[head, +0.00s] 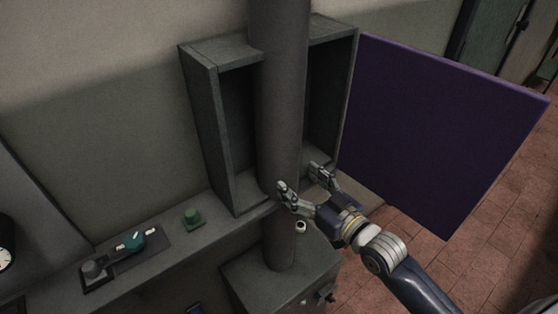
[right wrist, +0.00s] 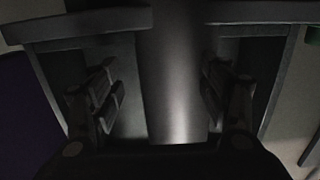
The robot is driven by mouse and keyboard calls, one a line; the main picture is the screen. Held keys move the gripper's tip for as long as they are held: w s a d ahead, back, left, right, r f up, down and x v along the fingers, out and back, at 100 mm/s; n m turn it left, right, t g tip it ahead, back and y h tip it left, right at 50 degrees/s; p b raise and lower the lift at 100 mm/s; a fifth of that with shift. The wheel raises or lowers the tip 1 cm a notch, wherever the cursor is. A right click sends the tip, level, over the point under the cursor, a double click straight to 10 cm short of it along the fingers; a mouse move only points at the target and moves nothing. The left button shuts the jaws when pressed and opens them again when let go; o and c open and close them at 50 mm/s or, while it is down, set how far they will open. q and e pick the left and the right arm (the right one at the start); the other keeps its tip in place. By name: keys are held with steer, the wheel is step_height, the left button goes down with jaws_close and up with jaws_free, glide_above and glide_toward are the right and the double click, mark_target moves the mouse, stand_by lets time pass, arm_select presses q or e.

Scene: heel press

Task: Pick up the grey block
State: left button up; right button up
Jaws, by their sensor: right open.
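I cannot make out a separate loose grey block for certain. A thick grey cylinder (head: 280,95) comes down through an open-fronted grey box frame (head: 208,125); a narrower grey post (head: 280,245) stands below it on a grey box-shaped base (head: 270,288). My right gripper (head: 304,180) is open at the cylinder's lower end, by the frame's bottom edge. In the right wrist view the cylinder (right wrist: 172,75) runs between the two spread fingers (right wrist: 160,95), with a visible gap on each side. I cannot tell what lies behind the cylinder. My left gripper is not in view.
A purple panel (head: 435,130) stands right of the frame, close to my right arm. Brick-red tiled floor (head: 395,225) is clear at lower right.

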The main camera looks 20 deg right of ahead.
mark_target(282, 166)
steer(key=x, duration=0.4)
steer(key=p+x, duration=0.2)
steer(key=x, duration=0.2)
steer(key=shift+w+a+r, duration=0.15)
steer(key=shift+w, duration=0.1)
steer(key=shift+w+a, duration=0.15)
steer(key=shift+w, duration=0.25)
steer(key=c, duration=1.3)
